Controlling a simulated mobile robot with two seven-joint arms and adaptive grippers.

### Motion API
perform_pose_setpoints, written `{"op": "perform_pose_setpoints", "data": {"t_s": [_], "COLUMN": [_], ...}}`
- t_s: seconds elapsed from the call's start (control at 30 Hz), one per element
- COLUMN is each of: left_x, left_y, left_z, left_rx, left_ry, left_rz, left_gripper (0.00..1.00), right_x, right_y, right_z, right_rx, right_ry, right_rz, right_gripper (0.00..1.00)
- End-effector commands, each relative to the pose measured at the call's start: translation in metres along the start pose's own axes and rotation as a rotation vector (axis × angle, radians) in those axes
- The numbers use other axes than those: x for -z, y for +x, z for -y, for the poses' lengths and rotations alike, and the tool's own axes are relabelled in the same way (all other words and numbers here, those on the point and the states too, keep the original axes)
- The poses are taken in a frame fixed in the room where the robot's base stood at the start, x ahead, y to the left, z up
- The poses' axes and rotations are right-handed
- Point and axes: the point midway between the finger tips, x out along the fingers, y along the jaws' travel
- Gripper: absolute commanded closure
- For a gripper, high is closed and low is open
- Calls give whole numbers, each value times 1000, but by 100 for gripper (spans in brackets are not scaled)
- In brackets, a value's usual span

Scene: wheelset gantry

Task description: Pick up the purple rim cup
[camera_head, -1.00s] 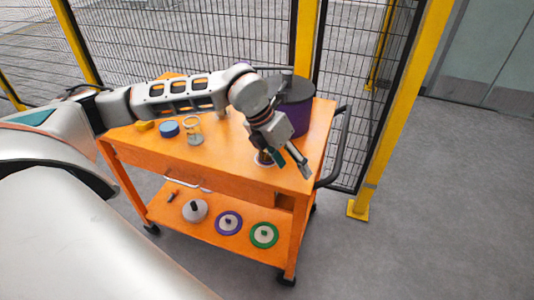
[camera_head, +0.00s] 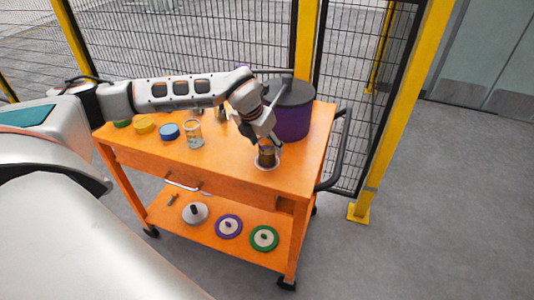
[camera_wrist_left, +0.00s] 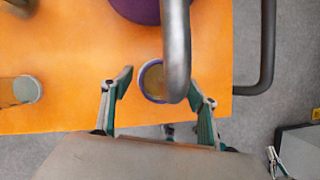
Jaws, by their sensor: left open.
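The purple rim cup (camera_head: 267,158) stands upright on the orange cart top (camera_head: 225,165), near its front right. In the head view it looks brownish, and my left gripper (camera_head: 263,143) is just behind and above it, partly covering its top. In the left wrist view the cup's purple rim (camera_wrist_left: 144,82) shows as a ring between and a little beyond the open fingers of my left gripper (camera_wrist_left: 160,90). A grey bar hides the ring's right part. The fingers look apart from the cup.
A big purple pot (camera_head: 292,122) stands close behind the cup. The grey bar (camera_wrist_left: 177,45) passes near the fingers in the wrist view. A glass jar (camera_head: 194,135) and a blue lid (camera_head: 168,131) are to the left. A dark handle (camera_head: 341,150) edges the cart's right side.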

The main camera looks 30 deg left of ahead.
Motion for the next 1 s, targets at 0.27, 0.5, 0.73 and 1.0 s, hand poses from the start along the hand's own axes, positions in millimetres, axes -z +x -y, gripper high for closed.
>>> {"op": "perform_pose_setpoints", "data": {"t_s": [0.27, 0.5, 0.73, 1.0], "left_x": [0, 0, 0, -5], "left_y": [6, 6, 6, -5], "left_z": [0, 0, 0, 0], "left_rx": [0, 0, 0, 1], "left_ry": [-1, -1, -1, -1], "left_rz": [1, 1, 1, 3], "left_gripper": [41, 84, 87, 88], "right_x": [0, 0, 2, 1], "right_y": [0, 0, 0, 1], "right_z": [0, 0, -1, 0], "right_rx": [0, 0, -1, -1], "right_ry": [0, 0, 0, 0], "right_rz": [0, 0, -3, -4], "right_gripper": [100, 100, 100, 100]}}
